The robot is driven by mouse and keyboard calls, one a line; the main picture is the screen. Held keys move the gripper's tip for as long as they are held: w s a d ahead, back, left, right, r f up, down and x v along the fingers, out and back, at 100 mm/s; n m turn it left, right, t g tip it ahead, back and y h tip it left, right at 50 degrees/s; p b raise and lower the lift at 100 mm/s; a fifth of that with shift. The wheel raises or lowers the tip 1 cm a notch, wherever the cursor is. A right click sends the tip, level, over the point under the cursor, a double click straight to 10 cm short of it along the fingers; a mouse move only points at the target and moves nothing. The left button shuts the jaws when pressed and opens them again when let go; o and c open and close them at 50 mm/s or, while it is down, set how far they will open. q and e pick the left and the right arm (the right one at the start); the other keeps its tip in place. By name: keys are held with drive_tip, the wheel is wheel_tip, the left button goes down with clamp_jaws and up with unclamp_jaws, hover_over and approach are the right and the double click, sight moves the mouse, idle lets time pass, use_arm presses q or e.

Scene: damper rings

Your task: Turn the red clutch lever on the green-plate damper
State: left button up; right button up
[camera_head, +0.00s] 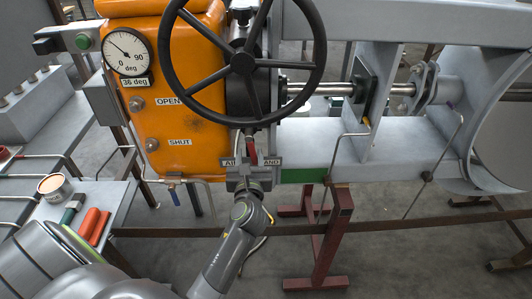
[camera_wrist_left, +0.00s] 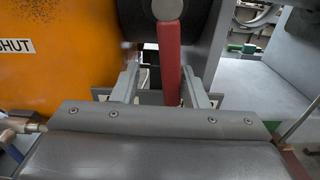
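The red clutch lever (camera_head: 252,150) hangs down below the hub of the black handwheel, by the orange gearbox with the dial. My left gripper (camera_head: 249,172) is at the lever's lower end. In the wrist view its two fingers (camera_wrist_left: 160,75) stand apart on either side of the lever, with gaps showing; the lever is nearer the right finger. My right gripper is not in view.
The black handwheel (camera_head: 242,64) overhangs the lever from above. An AUTO/HAND-type label (camera_head: 270,162), partly hidden, is behind the gripper. A red stand (camera_head: 331,235) is below right.

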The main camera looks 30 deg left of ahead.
use_arm(q)
drive_tip(key=shift+s, duration=0.2)
drive_tip(key=shift+p+v, duration=0.35)
drive_tip(key=shift+v, duration=0.5)
